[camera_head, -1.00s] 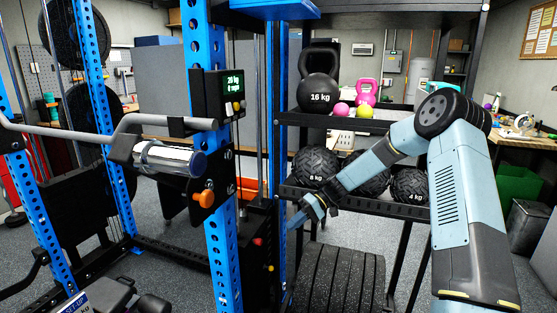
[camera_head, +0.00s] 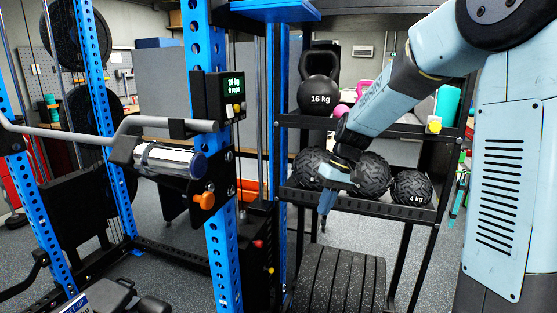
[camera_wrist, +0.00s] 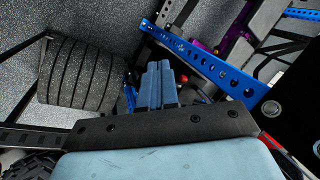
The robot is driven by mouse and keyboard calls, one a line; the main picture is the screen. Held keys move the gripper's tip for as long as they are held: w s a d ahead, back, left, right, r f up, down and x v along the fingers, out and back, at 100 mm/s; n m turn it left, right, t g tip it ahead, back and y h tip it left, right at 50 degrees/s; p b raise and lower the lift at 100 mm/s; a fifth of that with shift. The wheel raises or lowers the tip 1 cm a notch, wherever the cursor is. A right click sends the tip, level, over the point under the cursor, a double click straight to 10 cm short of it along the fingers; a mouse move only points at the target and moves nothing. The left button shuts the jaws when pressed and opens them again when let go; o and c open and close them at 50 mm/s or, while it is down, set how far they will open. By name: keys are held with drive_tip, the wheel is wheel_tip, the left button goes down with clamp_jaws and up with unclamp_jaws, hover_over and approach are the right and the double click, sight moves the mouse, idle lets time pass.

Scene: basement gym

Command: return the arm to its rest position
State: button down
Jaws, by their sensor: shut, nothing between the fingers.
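My arm is blue and black and comes in from the right in the head view. My gripper (camera_head: 325,205) points down in front of the lower rack shelf, just right of the blue upright. Its blue fingers are together with nothing between them. They also show shut in the wrist view (camera_wrist: 158,84). My wrist covers part of the medicine balls behind it.
A ribbed black tire-like block (camera_head: 340,280) stands on the floor beneath. A blue perforated upright (camera_head: 222,200) with a barbell (camera_head: 70,133) stands left.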

drive_tip(key=s+d+r+m+t+h, duration=0.1)
drive_tip(key=s+d+r, duration=0.4)
drive_tip(key=s, duration=0.6)
drive_tip(key=s+d+r+m+t+h, duration=0.2)
drive_tip(key=s+d+r+t, duration=0.4)
drive_tip(key=s, duration=0.6)
drive_tip(key=shift+s+r+m+h, duration=0.2)
drive_tip(key=shift+r+m+h, duration=0.1)
drive_tip(key=shift+m, duration=0.3)
